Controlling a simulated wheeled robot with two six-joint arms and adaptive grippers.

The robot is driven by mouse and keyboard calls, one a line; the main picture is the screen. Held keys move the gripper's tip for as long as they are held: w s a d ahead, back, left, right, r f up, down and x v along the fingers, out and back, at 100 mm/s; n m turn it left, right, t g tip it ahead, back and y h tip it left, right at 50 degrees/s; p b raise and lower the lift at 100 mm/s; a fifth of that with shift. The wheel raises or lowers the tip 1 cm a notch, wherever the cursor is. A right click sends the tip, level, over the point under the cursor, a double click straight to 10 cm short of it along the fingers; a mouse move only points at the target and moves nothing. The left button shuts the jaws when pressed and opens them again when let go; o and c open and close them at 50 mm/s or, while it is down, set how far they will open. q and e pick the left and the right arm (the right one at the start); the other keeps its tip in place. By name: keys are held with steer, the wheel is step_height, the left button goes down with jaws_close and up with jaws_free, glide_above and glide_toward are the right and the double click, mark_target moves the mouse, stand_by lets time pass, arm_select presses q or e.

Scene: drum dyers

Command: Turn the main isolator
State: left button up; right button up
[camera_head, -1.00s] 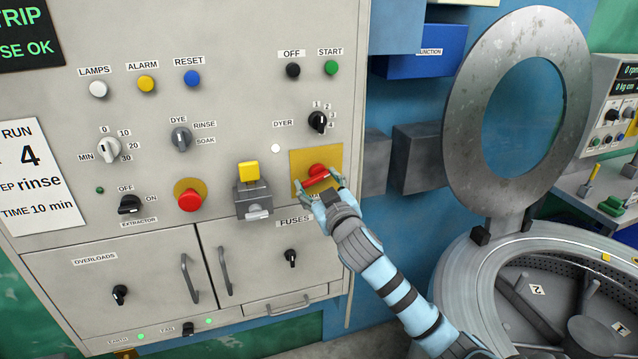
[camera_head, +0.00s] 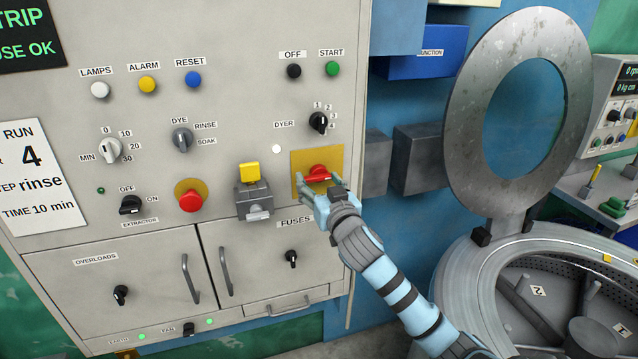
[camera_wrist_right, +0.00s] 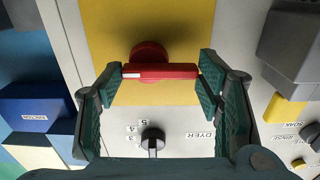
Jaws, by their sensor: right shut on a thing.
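The main isolator is a red handle (camera_head: 319,173) on a yellow plate (camera_head: 328,158) at the right side of the grey control panel. In the right wrist view the red handle (camera_wrist_right: 160,71) lies level across the picture, with a white mark at its left end. My right gripper (camera_head: 320,184) is shut on the handle. Its fingertips (camera_wrist_right: 160,78) are at the two ends of the bar. In the head view the fingers hide the lower edge of the handle. My left gripper is not in view.
A grey box with a yellow top (camera_head: 252,192) juts out left of the isolator. A black dyer selector (camera_head: 318,122) sits above it. A red button (camera_head: 190,196) is farther left. A drum with a raised round lid (camera_head: 460,110) stands to the right.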

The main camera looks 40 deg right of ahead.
steer(key=shift+f, duration=0.1)
steer(key=o, duration=1.2)
steer(key=shift+c, duration=0.2)
steer(key=shift+s, duration=0.1)
steer(key=v, duration=1.2)
